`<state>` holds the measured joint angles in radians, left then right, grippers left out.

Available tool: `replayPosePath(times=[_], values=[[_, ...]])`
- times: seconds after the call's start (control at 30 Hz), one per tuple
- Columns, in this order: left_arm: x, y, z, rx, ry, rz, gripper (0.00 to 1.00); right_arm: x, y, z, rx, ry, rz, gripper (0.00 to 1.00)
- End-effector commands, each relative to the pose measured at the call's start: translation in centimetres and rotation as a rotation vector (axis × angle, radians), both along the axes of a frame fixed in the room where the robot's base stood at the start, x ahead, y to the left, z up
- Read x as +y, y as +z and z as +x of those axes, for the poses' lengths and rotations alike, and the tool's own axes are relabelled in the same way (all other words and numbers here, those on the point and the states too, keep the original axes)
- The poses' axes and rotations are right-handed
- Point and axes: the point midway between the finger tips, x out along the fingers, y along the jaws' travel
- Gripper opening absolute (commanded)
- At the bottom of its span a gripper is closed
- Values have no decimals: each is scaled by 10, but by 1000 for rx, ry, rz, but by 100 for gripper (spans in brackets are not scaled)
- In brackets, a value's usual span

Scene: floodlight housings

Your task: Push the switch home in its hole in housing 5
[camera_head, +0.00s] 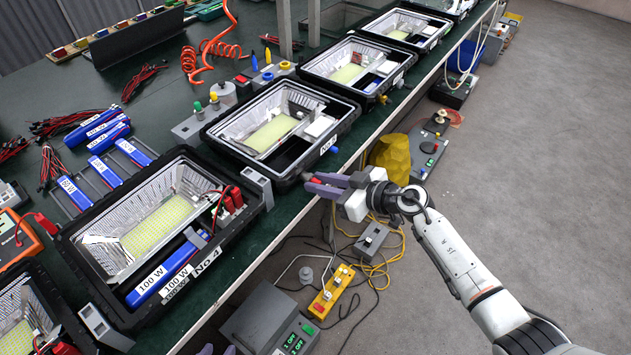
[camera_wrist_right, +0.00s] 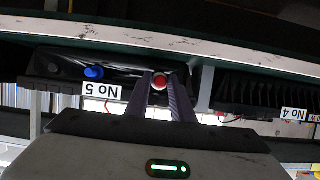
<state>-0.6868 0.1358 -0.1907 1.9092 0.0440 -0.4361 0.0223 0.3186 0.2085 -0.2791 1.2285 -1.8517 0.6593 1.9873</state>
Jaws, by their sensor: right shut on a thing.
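Housing 5 (camera_head: 215,131) is a black open case with a silver reflector and a yellow LED panel, labelled "No 5" (camera_wrist_right: 102,91). My right gripper (camera_head: 311,184) is shut on a small red switch (camera_head: 316,181). The wrist view shows the round red switch (camera_wrist_right: 160,82) between the fingertips, in front of the housing's outer wall. Its body and the hole are hidden, so I cannot tell how deep it sits. Two purple fingertips of my left gripper (camera_head: 217,350) show apart at the bottom edge of the head view.
A blue cap (camera_wrist_right: 94,72) sits in the same wall of housing 5. Housing 4 (camera_head: 203,265) stands nearer, with a blue 100 W pack and red connectors. Further housings (camera_head: 352,91) line the green bench. A grey control box (camera_head: 268,318) and yellow switch box (camera_head: 331,291) stand below.

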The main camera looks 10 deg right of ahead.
Motion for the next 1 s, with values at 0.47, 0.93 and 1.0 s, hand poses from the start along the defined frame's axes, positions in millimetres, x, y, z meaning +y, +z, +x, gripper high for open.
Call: replayPosePath(times=[0.47,0.93,1.0], values=[[0,0,0,-1,0,0,30,4,0,4,-1,0,1,0],[0,0,0,-1,0,0,30,6,0,6,0,0,0,43],[0,0,0,-1,0,0,30,6,0,6,0,0,0,43]])
